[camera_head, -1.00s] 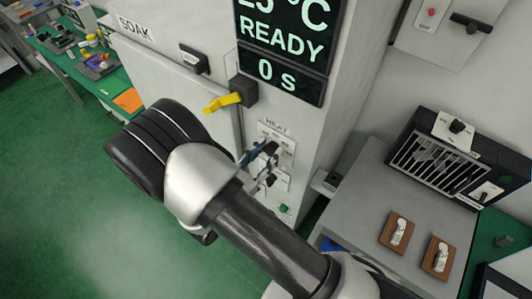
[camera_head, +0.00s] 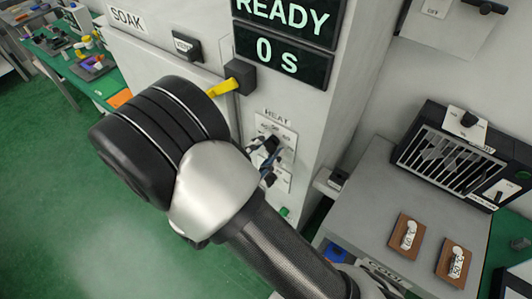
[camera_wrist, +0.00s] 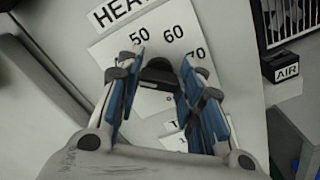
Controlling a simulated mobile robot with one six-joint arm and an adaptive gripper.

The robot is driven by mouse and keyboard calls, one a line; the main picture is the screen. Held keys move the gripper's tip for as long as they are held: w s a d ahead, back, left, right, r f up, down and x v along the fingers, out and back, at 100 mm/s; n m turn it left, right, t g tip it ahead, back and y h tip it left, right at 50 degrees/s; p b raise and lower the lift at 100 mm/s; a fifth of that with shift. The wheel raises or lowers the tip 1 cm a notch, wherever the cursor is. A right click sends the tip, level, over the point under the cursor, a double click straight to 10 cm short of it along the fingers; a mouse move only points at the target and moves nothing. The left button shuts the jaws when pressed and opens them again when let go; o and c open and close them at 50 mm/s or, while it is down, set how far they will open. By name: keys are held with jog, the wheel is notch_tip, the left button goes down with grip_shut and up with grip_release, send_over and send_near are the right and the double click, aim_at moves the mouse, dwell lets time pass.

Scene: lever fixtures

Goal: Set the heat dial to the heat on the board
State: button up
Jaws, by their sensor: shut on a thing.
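The heat dial (camera_wrist: 158,73) is a black knob on a white plate (camera_wrist: 175,28) labelled HEAT, with 50, 60 and 70 readable in the wrist view. My gripper (camera_wrist: 157,78) is shut on the dial, one blue-padded finger on each side. In the head view the plate (camera_head: 283,130) is on the front of the grey cabinet, and my gripper (camera_head: 266,158) covers much of the dial. The dial's pointer and exact setting cannot be read. A dark display (camera_head: 285,55) above shows READY and 0 s; its top is cut off. No board naming a heat is readable.
A yellow lever (camera_head: 222,88) on a black block sits above and left of the heat plate. A green button (camera_head: 284,212) is below it.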

jog(key=shift+m+b, duration=0.35)
jog(key=shift+m, duration=0.05)
jog(key=o, duration=1.1)
jog(key=shift+c, duration=0.2)
jog(key=v, duration=1.2)
